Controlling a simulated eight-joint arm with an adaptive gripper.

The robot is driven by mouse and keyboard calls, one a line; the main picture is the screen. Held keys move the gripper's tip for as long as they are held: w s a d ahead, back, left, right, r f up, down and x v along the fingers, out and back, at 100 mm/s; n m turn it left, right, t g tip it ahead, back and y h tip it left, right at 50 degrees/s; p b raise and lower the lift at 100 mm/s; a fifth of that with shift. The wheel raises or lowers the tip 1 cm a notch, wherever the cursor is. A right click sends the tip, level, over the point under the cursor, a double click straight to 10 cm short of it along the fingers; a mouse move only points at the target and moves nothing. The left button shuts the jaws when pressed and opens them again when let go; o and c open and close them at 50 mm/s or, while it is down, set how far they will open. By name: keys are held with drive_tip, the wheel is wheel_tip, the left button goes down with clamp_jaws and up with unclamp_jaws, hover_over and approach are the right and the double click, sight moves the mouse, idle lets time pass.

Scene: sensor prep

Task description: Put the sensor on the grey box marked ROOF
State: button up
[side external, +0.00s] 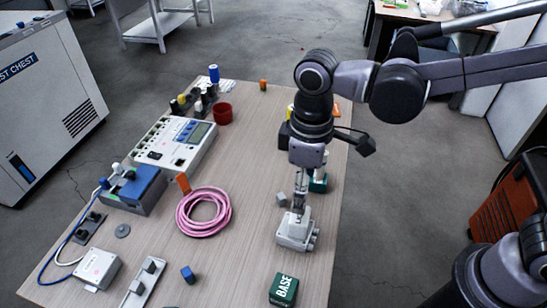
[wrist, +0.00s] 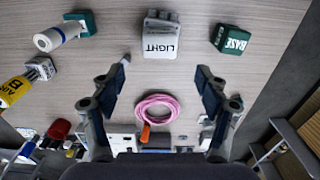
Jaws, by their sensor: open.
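My gripper (side external: 299,207) points down, its tips at or just above a light grey block (side external: 296,231) in the side view; contact is unclear. In the wrist view the gripper (wrist: 163,68) is open, with nothing between its fingers. The block marked LIGHT (wrist: 160,42) lies ahead of the fingertips and appears to be that same block; it may be the sensor. I cannot read ROOF on any box.
A green box marked BASE (side external: 284,290) is near the front edge. Another green box (side external: 318,184) stands behind my gripper. A white cylinder (wrist: 50,39) lies near it in the wrist view. A pink cable coil (side external: 204,212) and an instrument (side external: 174,142) are left. Bare table lies between.

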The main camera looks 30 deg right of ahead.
drive_tip(key=s+d+r+m+t, duration=0.2)
drive_tip(key=d+m+t, duration=0.5)
drive_tip(key=d, duration=1.6)
drive_tip(key=shift+m, duration=1)
